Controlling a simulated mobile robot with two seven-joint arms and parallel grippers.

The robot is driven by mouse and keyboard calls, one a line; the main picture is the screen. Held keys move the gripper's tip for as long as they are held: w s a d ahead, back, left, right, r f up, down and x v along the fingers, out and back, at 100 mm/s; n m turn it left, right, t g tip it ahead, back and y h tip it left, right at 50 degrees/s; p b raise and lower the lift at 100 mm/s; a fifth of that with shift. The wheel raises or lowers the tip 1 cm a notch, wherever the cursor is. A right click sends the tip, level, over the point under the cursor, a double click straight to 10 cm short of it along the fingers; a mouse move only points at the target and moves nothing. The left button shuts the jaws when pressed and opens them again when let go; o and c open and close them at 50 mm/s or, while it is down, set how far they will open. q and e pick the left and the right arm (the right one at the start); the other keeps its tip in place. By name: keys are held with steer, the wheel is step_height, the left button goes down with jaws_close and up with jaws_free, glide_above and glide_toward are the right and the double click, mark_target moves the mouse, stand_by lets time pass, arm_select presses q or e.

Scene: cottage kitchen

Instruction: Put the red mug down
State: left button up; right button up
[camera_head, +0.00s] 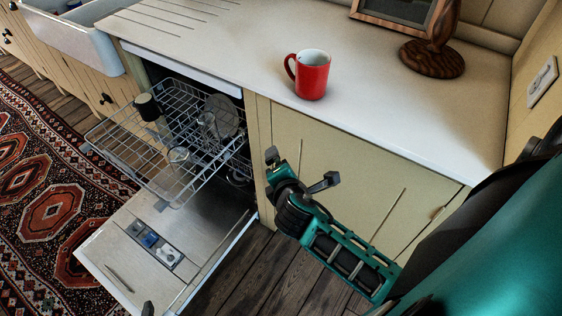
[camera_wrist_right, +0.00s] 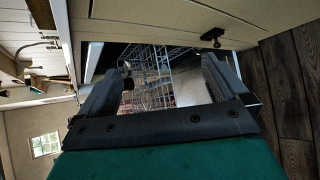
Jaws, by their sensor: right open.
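The red mug (camera_head: 311,76) stands upright on the white countertop (camera_head: 400,118), near its front edge, with its handle to the left. No gripper touches it. My right gripper (camera_head: 298,168) is open and empty, in front of the cupboard below the counter and lower than the mug. In the right wrist view my gripper (camera_wrist_right: 168,88) shows its two fingers spread apart, with the dishwasher rack behind them. The mug does not show in the right wrist view. My left gripper cannot be made out in the head view.
The dishwasher door (camera_head: 150,240) hangs open at left, with its wire rack (camera_head: 140,135) pulled out holding glasses. A brown wooden stand (camera_head: 432,57) is at the counter's back right. A white sink (camera_head: 72,35) is at the far left. The counter around the mug is clear.

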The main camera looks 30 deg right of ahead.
steer(key=s+a+f+m+y, duration=0.4)
steer(key=s+a+m+y, duration=0.3)
steer(key=m, duration=0.8)
steer(key=s, duration=0.3)
steer(key=shift+a+f+m, duration=0.2)
steer(key=shift+a+m, duration=0.1)
steer(key=shift+a, duration=0.05)
